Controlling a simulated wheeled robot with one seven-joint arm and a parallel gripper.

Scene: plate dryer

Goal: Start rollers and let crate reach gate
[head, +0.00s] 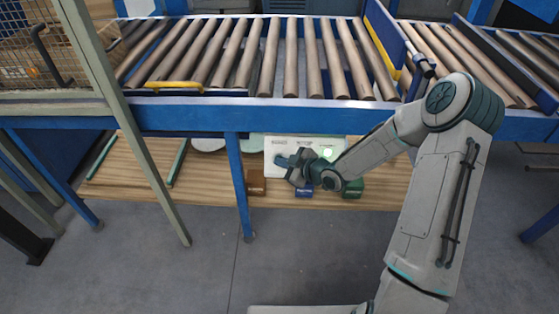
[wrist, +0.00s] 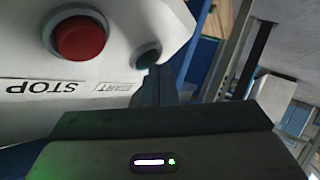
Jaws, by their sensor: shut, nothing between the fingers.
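The white control box (head: 280,146) sits below the roller conveyor in the head view, with a lit green spot (head: 327,152) on it. In the wrist view, the box (wrist: 150,15) carries a red button (wrist: 80,38) above an upside-down STOP label and a dark green button (wrist: 147,54) by a START label. My gripper (head: 284,161) is shut and empty in front of the box. In the wrist view, its fingertips (wrist: 158,75) are at the green button's lower edge; I cannot tell if they touch. The rollers (head: 291,60) are bare. A blue upright plate (head: 384,32), perhaps the gate, crosses the conveyor. No crate shows clearly.
A wire-mesh cage (head: 35,45) stands at the left end. The blue rail (head: 190,115) and leg (head: 238,185) are close to my arm. Small brown (head: 256,184) and green (head: 350,188) boxes lie on the wooden shelf (head: 210,178). The floor in front is clear.

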